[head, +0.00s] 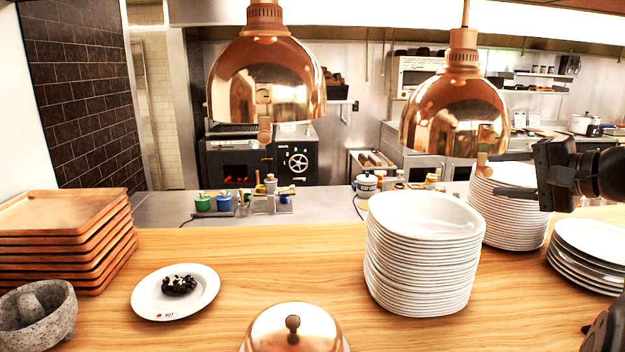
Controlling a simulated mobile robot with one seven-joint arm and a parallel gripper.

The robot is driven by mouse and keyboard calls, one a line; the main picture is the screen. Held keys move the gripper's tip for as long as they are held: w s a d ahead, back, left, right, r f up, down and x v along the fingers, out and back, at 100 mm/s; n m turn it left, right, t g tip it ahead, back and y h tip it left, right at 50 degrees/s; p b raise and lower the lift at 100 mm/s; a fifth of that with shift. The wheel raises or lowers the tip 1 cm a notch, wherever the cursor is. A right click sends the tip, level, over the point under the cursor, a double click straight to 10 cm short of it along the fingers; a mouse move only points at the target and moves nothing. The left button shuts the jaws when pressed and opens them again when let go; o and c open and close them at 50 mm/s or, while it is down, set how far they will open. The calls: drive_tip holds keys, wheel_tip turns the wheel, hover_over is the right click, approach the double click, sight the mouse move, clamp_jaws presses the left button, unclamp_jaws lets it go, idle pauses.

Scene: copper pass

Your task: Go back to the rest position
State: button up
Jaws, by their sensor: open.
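My gripper (543,175) is at the right side of the head view, black, pointing left. It is held up above the wooden counter (345,270), in front of the rear stack of plates (510,218) and above the short plate stack (590,262). It is open, and nothing shows between its fingers. The dark wrist behind it reaches in from the right edge. Another dark rounded part, likely mine, shows at the lower right corner.
A tall plate stack (422,265) stands right of centre. A white plate with dark food (178,285), a copper cloche (292,330), wooden trays (65,235) and a stone mortar (40,318) are on the counter. Copper lamps (265,75) (455,110) hang above.

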drive_tip(key=s+a+f+n+g+h, duration=0.1)
drive_tip(key=s+a+f+n+g, duration=0.15)
drive_tip(key=a+f, duration=0.5)
drive_tip(key=s+a+f+n+g+h, duration=0.1)
drive_tip(key=s+a+f+n+g, duration=0.25)
drive_tip(key=a, duration=0.75)
drive_tip(key=s+a+f+n+h, duration=0.2)
drive_tip(key=s+f, duration=0.4)
drive_tip(key=f, duration=0.1)
drive_tip(key=s+a+f+n+g+h, duration=0.1)
drive_tip(key=s+a+f+n+h, duration=0.1)
drive_tip(key=s+f, duration=0.3)
wheel_tip(320, 180, down, 2)
drive_tip(key=shift+s+a+f+n+h, duration=0.15)
drive_tip(key=shift+s+a+n+h, duration=0.25)
drive_tip(key=shift+a+n, duration=0.3)
